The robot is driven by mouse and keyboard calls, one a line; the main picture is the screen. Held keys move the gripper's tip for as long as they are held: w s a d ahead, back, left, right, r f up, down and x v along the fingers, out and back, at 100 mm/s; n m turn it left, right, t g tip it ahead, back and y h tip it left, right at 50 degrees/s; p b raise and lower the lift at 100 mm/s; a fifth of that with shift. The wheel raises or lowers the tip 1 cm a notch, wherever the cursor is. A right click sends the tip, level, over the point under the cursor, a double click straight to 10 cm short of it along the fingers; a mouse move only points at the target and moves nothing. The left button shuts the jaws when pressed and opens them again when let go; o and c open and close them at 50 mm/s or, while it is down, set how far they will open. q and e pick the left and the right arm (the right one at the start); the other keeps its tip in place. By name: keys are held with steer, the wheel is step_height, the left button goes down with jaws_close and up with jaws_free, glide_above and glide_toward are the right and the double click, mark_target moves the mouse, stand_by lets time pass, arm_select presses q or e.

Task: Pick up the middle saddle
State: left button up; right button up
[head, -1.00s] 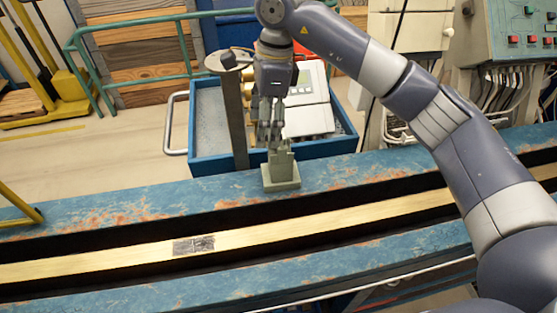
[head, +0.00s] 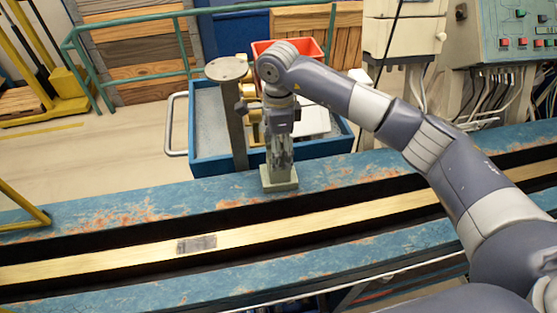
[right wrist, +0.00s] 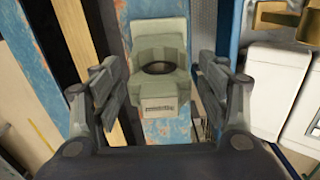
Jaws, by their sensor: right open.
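A grey-green saddle (head: 280,180) with a square base stands upright on the far blue rail of the bench. In the right wrist view the saddle (right wrist: 160,72) shows a dark round recess and a small label plate. My right gripper (head: 279,150) points down over the saddle and hides its upper part in the head view. In the right wrist view the right gripper (right wrist: 160,90) is open, with one finger on each side of the saddle and visible gaps between. I see no other saddle clearly. My left gripper is not in view.
The blue bench (head: 110,215) has a pale strip (head: 320,228) with a dark plate (head: 197,244) on it. Behind it are a round-topped post (head: 232,110), a blue cart (head: 210,165), brass-coloured parts (head: 254,112) and a red bin (head: 318,55). A control panel (head: 515,35) stands at right.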

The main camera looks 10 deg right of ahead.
steer(key=shift+f, duration=0.3)
jaws_close()
steer(key=shift+r, duration=0.1)
